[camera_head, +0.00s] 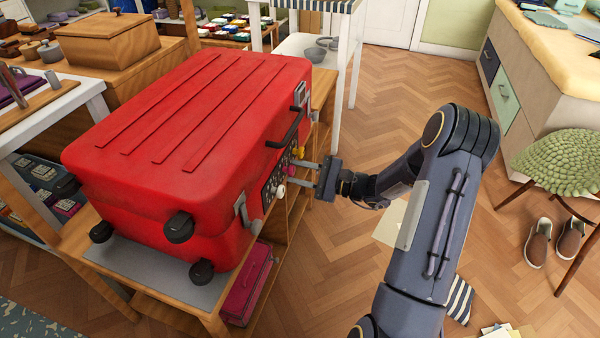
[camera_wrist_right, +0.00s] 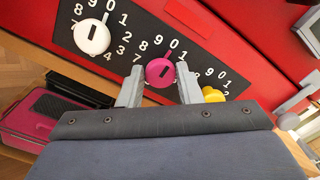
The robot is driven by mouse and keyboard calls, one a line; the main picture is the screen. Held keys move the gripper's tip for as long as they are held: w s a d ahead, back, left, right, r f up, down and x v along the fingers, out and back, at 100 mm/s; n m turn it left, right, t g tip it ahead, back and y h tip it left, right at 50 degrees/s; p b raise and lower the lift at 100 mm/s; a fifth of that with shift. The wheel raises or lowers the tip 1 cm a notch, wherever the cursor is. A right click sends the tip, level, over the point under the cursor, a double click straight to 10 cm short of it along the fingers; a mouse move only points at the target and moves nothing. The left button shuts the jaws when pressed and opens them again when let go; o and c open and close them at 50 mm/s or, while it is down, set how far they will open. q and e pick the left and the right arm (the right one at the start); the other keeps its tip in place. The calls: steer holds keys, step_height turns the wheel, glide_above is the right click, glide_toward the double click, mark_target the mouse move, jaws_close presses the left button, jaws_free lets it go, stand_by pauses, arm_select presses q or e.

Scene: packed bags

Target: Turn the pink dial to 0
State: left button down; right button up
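A red suitcase (camera_head: 200,120) lies on a wooden shelf unit, with a dark number panel on its side. In the right wrist view the panel (camera_wrist_right: 135,30) carries a white dial (camera_wrist_right: 92,37), a pink dial (camera_wrist_right: 160,72) and a yellow dial (camera_wrist_right: 213,94). My left gripper is out of view.
A black handle (camera_head: 288,127) and metal latches stick out of the suitcase side near the panel. A pink case (camera_head: 247,285) sits on the shelf below. The wooden floor to the right is mostly open, with a stool (camera_head: 562,165) and shoes farther right.

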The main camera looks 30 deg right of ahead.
steer(key=o, duration=0.4)
steer(key=shift+s, duration=0.1)
steer(key=p+v, duration=0.1)
steer(key=v, duration=0.6)
steer(key=shift+s+d, duration=0.2)
steer(key=shift+d, duration=0.1)
steer(key=s+a+r+n+g, duration=0.4)
steer(key=a+r+n+g, duration=0.1)
steer(key=a, duration=0.2)
steer(key=s+a+r+n+g, duration=0.4)
steer(key=a+r+n, duration=0.1)
steer(key=a, duration=0.3)
steer(key=s+a+n+h, duration=0.2)
steer(key=s+n+h, duration=0.65)
steer(key=s, duration=0.55)
steer(key=shift+n+t+y, duration=0.25)
steer(key=shift+t+y, duration=0.1)
steer(key=shift+t, duration=0.05)
step_height(320, 180, up, 28)
steer(key=p, duration=2.8)
steer(key=shift+s+f, duration=0.15)
steer(key=shift+f, duration=0.05)
